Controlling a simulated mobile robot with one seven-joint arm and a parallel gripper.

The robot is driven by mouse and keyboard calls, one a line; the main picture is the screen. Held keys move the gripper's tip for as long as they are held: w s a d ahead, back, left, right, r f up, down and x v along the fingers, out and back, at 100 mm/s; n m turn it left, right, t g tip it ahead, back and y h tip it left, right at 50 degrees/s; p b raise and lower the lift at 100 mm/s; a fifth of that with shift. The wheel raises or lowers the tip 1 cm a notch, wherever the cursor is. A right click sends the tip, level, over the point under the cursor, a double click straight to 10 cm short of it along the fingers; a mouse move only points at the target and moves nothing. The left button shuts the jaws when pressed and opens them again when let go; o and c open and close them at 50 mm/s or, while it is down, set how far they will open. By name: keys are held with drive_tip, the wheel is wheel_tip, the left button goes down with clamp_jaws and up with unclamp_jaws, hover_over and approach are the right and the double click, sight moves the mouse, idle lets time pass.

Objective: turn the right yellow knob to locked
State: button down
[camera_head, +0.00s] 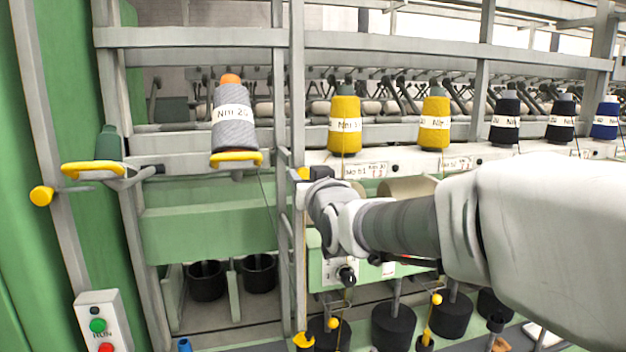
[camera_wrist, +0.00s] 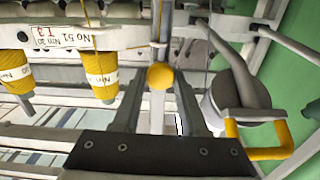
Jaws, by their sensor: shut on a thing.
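The right yellow knob (camera_wrist: 160,76) is a round yellow ball between my fingertips in the wrist view. A small yellow part of the right knob (camera_head: 304,173) shows beside the dark end of my gripper (camera_head: 314,175) in the head view; the rest is hidden. My gripper (camera_wrist: 160,88) is shut on the knob, one finger on each side. Another yellow knob (camera_head: 41,196) is on the grey post at the far left. No locked mark can be read in either view.
A grey yarn cone (camera_head: 234,115) stands left of my gripper, above a yellow handle (camera_head: 237,158). Yellow cones (camera_head: 344,125) stand to the right on the white rail. A grey upright (camera_head: 297,80) rises close by my gripper. A control box (camera_head: 99,322) is at lower left.

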drive_tip(key=m+b, duration=0.6)
drive_tip(key=b, duration=0.1)
drive_tip(key=m+b, duration=0.6)
drive_tip(key=b, duration=0.1)
drive_tip(key=shift+d+f+m, duration=0.15)
drive_tip(key=shift+m, duration=0.15)
drive_tip(key=m, duration=0.4)
drive_tip(key=shift+m+b, duration=0.3)
drive_tip(key=shift+m, duration=0.1)
drive_tip(key=c, duration=0.5)
unclamp_jaws()
